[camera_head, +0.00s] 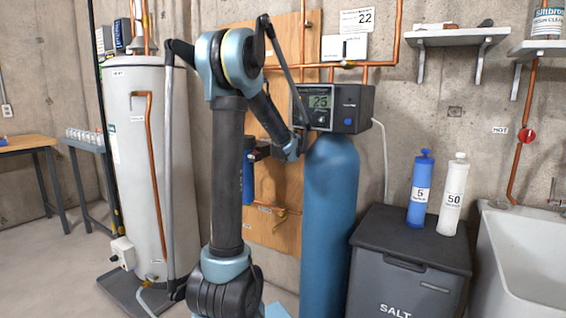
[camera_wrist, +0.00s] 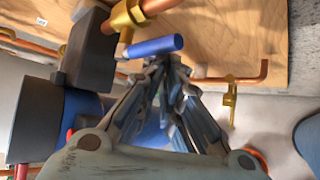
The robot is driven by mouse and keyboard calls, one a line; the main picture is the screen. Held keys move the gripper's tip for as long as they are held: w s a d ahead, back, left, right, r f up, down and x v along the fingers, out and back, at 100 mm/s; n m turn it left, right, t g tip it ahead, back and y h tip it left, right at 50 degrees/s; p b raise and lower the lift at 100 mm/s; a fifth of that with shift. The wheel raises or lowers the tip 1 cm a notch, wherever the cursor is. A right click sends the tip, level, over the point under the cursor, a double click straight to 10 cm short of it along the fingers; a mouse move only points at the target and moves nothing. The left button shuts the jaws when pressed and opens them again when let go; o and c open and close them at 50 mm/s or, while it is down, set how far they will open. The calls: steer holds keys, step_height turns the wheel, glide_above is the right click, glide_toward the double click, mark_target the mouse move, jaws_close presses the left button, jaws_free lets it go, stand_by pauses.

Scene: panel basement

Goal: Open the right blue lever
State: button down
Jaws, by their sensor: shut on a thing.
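The blue lever (camera_wrist: 152,46) is a short blue bar on a brass valve (camera_wrist: 124,16) on the copper pipe, seen in the wrist view. My gripper (camera_wrist: 167,66) has its fingers closed together at the lever's right half, and the fingertips are partly hidden by it. In the head view my gripper (camera_head: 286,150) is in front of the wooden board, left of the blue tank; the lever is hidden behind the arm there.
A blue filter housing (camera_head: 249,172) with a dark head stands close to my gripper. The blue tank (camera_head: 331,220) is just right of it. A brass valve (camera_wrist: 230,100) sits on a lower copper pipe. The white heater (camera_head: 135,170) stands left.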

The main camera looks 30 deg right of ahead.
steer(key=shift+d+r, duration=0.2)
steer(key=shift+d, duration=0.05)
step_height(320, 180, down, 4)
steer(key=a, duration=0.1)
steer(key=s+a+r, duration=0.3)
steer(key=a+r, duration=0.3)
steer(key=r, duration=0.1)
steer(key=shift+r, duration=0.15)
stand_by(0.4)
stand_by(0.4)
